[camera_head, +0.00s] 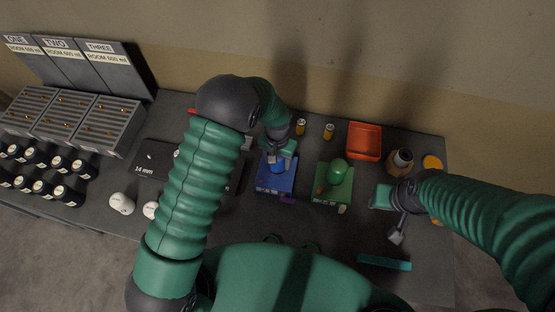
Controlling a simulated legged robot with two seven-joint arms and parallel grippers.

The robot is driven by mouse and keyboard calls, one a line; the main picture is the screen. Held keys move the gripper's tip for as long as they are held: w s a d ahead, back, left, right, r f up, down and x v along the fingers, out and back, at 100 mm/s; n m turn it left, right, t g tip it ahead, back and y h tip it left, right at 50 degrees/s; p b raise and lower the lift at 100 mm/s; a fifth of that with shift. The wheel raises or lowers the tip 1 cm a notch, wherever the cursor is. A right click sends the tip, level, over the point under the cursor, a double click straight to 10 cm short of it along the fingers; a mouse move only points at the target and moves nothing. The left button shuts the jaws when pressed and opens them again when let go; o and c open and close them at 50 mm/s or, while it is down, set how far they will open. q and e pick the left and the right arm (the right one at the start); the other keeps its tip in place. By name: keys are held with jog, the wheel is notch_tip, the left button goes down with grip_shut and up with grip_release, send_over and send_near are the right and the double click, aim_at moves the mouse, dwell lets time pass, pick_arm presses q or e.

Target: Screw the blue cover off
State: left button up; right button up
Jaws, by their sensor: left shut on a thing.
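A blue oil drum (268,184) stands near the middle of the dark table. My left gripper (278,160) comes down over its top and is shut on the blue cover (277,168), most of which the fingers hide. I cannot tell how far the cover is turned. A green drum (333,190) with a round green cover (338,171) stands just right of the blue one. My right gripper (391,217) is over the right part of the table, away from both drums. Its fingers are small and I cannot tell whether they are open.
An orange tray (364,142) lies behind the green drum. Small yellow-topped cylinders (329,131) stand at the back. A brown jar (400,162) is at the right. A teal bar (384,262) lies in front. White round pieces (122,203) and grey racks (75,120) are at the left.

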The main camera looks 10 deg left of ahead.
pick_arm(q)
jog(key=n, duration=0.3)
jog(key=shift+s+d, duration=0.1)
jog(key=n, duration=0.4)
jog(key=shift+n, duration=0.5)
jog(key=n+p, duration=0.1)
jog(key=n, duration=0.3)
jog(key=shift+n, duration=0.7)
